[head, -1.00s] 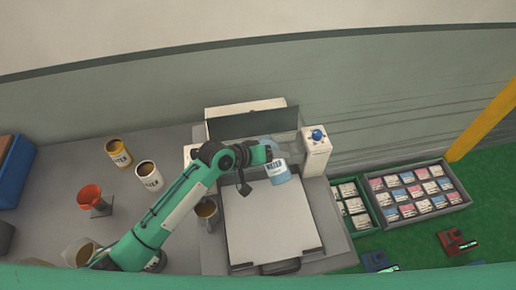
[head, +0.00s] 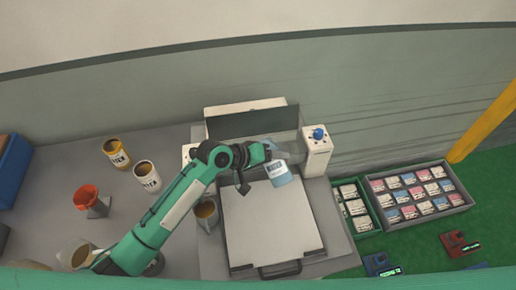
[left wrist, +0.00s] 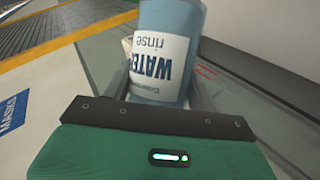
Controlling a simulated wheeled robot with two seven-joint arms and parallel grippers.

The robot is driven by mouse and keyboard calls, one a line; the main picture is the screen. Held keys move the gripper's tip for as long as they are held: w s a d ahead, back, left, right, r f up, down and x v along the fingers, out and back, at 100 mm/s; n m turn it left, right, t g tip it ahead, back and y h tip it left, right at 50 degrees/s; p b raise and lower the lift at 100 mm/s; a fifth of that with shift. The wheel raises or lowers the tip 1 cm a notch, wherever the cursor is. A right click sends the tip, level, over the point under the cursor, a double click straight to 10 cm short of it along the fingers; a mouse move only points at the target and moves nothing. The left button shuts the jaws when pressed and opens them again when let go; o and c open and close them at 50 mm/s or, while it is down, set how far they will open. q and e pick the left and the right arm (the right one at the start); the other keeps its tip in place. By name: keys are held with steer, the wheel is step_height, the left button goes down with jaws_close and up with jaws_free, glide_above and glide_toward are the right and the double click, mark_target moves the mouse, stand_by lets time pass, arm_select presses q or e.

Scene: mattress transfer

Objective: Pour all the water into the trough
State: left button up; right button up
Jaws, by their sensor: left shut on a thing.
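My left gripper (head: 270,153) is shut on a light blue container (head: 279,175) with a white label reading WATER. In the left wrist view the same container fills the top middle, between the fingers, and its label also reads "rinse". The container looks tilted in the head view and hangs over the back right of a pale flat panel (head: 265,220). I cannot see its mouth or the water inside. No part is clearly recognisable as the trough; the space behind the panel, in front of a dark upright plate (head: 250,122), is partly hidden by my arm. My right gripper is not in view.
On the left grey table stand a yellow container (head: 116,154), a white container (head: 147,176) and a red funnel-like piece (head: 86,194). A brown-filled cup (head: 207,213) is beside the panel. A white post with a blue knob (head: 318,134) stands close right of the container. Trays of packets (head: 440,207) lie further right.

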arm_select(q)
steer(key=shift+s+f+b, duration=0.2)
steer(key=shift+s+b, duration=0.1)
steer(key=shift+b, duration=0.1)
steer(key=shift+w+f, duration=0.25)
steer(key=shift+s+b, duration=0.2)
steer(key=shift+b, duration=0.15)
steer(key=shift+n, duration=0.3)
steer(key=shift+w+g, duration=0.2)
steer(key=shift+g, duration=0.1)
steer(key=shift+s, duration=0.2)
steer(key=shift+w+h, duration=0.2)
steer(key=shift+h, duration=0.1)
